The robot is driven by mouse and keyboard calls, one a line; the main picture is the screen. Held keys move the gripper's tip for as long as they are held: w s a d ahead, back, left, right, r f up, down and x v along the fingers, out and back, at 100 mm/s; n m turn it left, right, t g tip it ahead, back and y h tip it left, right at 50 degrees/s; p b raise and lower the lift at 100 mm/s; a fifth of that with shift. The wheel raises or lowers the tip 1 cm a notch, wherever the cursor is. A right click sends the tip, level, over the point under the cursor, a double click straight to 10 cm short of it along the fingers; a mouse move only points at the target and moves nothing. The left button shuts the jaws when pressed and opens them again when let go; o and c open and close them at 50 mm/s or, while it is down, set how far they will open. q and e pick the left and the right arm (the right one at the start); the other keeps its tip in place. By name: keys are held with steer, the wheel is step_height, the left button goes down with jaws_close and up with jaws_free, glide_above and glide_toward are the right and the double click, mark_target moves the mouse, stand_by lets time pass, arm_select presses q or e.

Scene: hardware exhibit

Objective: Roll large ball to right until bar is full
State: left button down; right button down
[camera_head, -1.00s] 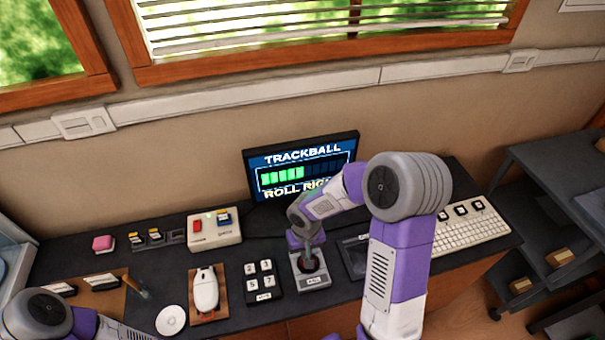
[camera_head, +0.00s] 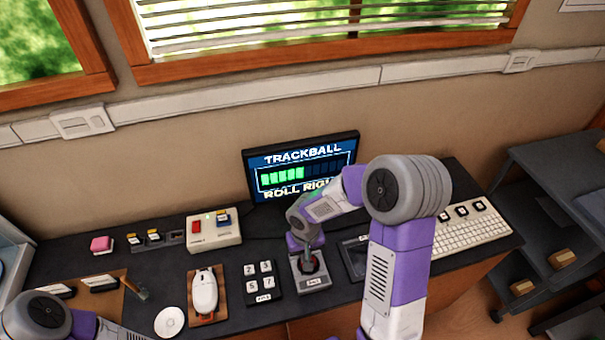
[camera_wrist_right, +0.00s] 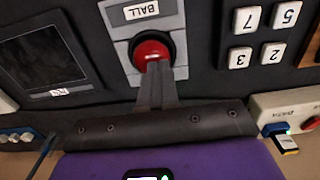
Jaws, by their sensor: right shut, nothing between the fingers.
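The large red ball (camera_wrist_right: 152,48) sits in a grey housing (camera_wrist_right: 128,50) labelled "BALL", and both also show in the head view, where the ball (camera_head: 308,267) is partly covered by my gripper. My right gripper (camera_wrist_right: 156,68) is shut and empty, its fingertips over the ball's near edge; I cannot tell whether they touch it. The monitor (camera_head: 325,150) reads "TRACKBALL" and "ROLL RIGHT", the latter partly hidden by my right arm. Its bar (camera_head: 283,177) is green on the left, about half its length, and dark on the right. My left gripper is out of view.
A keypad (camera_head: 262,281) and a mouse (camera_head: 205,292) on a brown pad lie left of the ball. A dark flat pad (camera_head: 355,258) is just right of it, partly behind my arm. A white keyboard (camera_head: 470,230) lies further right.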

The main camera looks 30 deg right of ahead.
steer(key=shift+f, duration=0.25)
steer(key=shift+s+d+b, duration=0.25)
steer(key=shift+d+b, duration=0.3)
steer(key=shift+d, duration=0.55)
stand_by(0.4)
steer(key=shift+r, duration=0.1)
steer(key=shift+r+p, duration=0.5)
steer(key=shift+r, duration=0.15)
steer(key=shift+a, duration=0.15)
steer(key=shift+w+a+b, duration=0.25)
steer(key=shift+a+b, duration=0.2)
steer(key=shift+a, duration=0.5)
steer(key=shift+f+b, duration=0.65)
steer(key=shift+f, duration=0.1)
steer(key=shift+s+d, duration=0.15)
steer(key=shift+d, duration=0.4)
steer(key=shift+s+d, duration=0.15)
steer(key=shift+d, duration=0.4)
stand_by(0.6)
